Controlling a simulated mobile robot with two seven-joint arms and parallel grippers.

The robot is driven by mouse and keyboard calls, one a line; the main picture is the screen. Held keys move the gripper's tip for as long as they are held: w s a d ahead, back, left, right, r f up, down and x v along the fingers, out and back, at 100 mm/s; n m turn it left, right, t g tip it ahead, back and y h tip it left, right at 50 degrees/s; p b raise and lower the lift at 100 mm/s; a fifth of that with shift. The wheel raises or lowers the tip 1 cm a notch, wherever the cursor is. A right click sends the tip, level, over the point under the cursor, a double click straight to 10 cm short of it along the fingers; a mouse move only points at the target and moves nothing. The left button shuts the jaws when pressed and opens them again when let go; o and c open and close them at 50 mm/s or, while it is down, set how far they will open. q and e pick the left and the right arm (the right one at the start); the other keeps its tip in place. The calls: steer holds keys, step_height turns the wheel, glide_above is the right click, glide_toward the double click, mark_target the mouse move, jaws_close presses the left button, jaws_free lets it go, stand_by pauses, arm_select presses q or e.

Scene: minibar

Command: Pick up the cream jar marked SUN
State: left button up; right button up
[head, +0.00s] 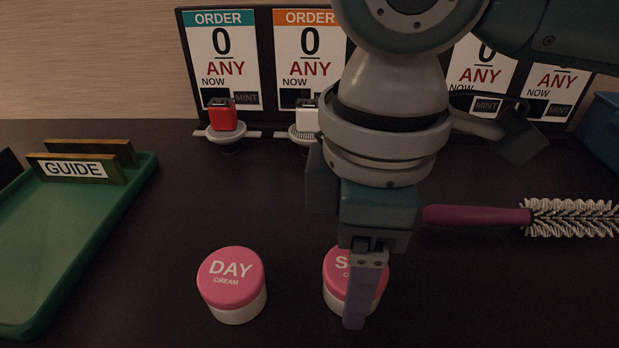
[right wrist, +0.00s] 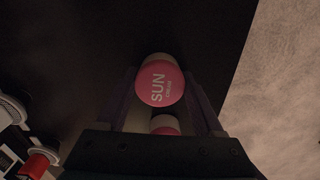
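The cream jar marked SUN (head: 336,274) has a pink lid and a pale body and stands upright on the dark counter. It also shows in the right wrist view (right wrist: 158,84), lid facing the camera. My right gripper (head: 357,300) points down at it, with one finger in front of the jar hiding part of its label in the head view. In the right wrist view the fingers are apart, one on each side of the jar; whether they touch it I cannot tell. My left gripper is not in view.
A similar pink jar marked DAY (head: 232,284) stands close to the left. A green tray (head: 88,250) with a GUIDE sign (head: 75,168) is further left. A purple-handled brush (head: 480,215) lies right. Order boards (head: 222,60) and a red-topped piece (head: 222,116) stand behind.

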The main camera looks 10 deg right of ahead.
steer(key=c, duration=0.9)
steer(key=shift+r, duration=0.15)
